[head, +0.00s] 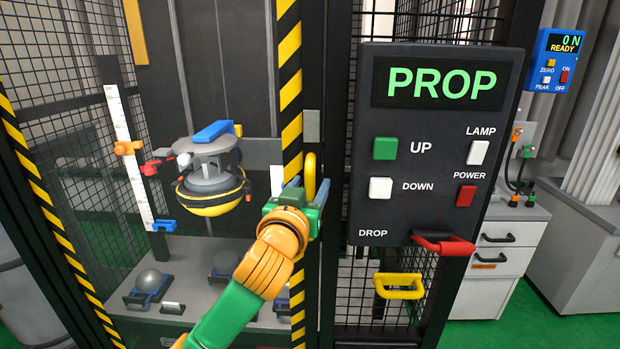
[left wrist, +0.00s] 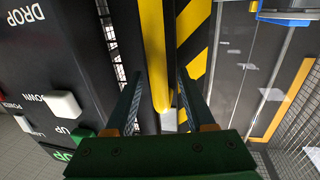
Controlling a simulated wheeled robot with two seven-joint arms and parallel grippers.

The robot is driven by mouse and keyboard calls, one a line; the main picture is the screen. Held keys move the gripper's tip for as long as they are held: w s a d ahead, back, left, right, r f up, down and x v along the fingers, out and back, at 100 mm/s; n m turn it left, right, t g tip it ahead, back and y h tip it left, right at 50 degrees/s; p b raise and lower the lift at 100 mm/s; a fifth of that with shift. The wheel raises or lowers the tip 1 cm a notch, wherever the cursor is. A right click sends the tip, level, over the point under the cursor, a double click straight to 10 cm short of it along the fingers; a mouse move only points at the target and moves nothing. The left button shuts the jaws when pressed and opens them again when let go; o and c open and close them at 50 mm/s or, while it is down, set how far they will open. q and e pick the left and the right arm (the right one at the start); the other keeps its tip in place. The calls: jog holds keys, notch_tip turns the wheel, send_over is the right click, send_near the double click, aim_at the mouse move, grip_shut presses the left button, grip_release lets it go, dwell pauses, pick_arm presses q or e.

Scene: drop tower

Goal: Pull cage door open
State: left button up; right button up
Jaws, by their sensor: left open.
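The cage door's yellow-and-black striped edge (head: 290,75) stands upright beside the dark post, with no clear gap seen. A yellow upright handle (head: 310,172) sits near that edge. My left gripper (head: 308,190) is open at the handle, its arm coming from below. In the left wrist view, the yellow handle (left wrist: 153,50) runs between the two spread fingers (left wrist: 160,78), with space on both sides. Whether a finger touches it I cannot tell. The lower part of the handle is partly hidden by the gripper in the head view. My right gripper is not in view.
A control panel (head: 430,210) reading PROP stands just right of the handle, with a red-ended DROP lever (head: 443,244). A second yellow handle (head: 399,286) is below it. Inside the cage hangs a round yellow-and-grey carriage (head: 213,185). Grey drawers (head: 500,268) stand at right.

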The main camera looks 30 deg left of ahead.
pick_arm(q)
grip_shut()
dwell(1.4)
